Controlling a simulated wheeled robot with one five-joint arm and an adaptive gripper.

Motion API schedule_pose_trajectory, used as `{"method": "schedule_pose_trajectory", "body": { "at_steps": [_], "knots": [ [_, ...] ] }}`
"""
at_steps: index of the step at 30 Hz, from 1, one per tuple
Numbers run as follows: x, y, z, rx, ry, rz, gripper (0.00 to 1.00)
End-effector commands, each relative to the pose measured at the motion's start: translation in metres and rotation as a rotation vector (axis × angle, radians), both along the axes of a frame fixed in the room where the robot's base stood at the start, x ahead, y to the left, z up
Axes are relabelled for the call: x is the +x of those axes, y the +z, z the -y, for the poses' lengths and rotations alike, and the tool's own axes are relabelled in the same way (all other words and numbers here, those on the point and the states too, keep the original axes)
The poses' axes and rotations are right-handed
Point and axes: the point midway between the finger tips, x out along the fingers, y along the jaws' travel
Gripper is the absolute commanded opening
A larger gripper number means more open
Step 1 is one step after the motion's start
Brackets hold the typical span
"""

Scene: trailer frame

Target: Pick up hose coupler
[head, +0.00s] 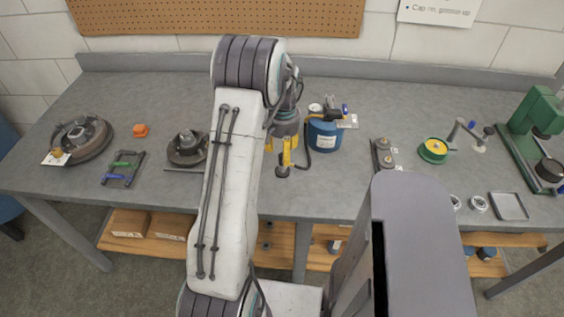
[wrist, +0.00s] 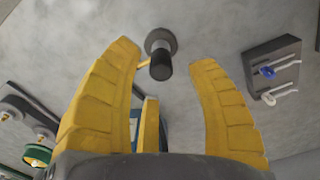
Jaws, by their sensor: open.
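A small dark piece with a round disc and a short cylinder, which looks like the hose coupler (wrist: 160,52), sits on the grey bench. In the wrist view it lies ahead, between and slightly beyond my yellow fingertips. My gripper (wrist: 165,52) is open and empty, with a clear gap on both sides of the piece. In the head view my gripper (head: 286,152) points down over the bench, and the dark piece (head: 282,172) shows just below it. A thin yellow bit beside the piece is too small to identify.
A blue can (head: 325,136) with a dark hose stands just right of my gripper. A dark block (head: 384,155) and a green-yellow spool (head: 433,150) are farther right. A rack with green and blue handles (head: 123,168) lies left. The bench's front edge (head: 300,216) is near.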

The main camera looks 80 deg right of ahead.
Motion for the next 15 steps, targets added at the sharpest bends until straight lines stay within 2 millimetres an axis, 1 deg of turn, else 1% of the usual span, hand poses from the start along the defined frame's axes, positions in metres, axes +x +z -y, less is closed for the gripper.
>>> {"method": "schedule_pose_trajectory", "body": {
  "at_steps": [3, 6, 10, 15],
  "knots": [
    [0.001, -0.014, -0.001, 0.003, 0.0, 0.0, 0.52],
    [0.001, -0.021, 0.0, 0.001, 0.0, 0.0, 0.52],
    [0.001, -0.026, 0.0, 0.0, 0.001, 0.0, 0.52],
    [0.001, -0.026, 0.0, -0.001, 0.001, 0.0, 0.52]
  ]
}}
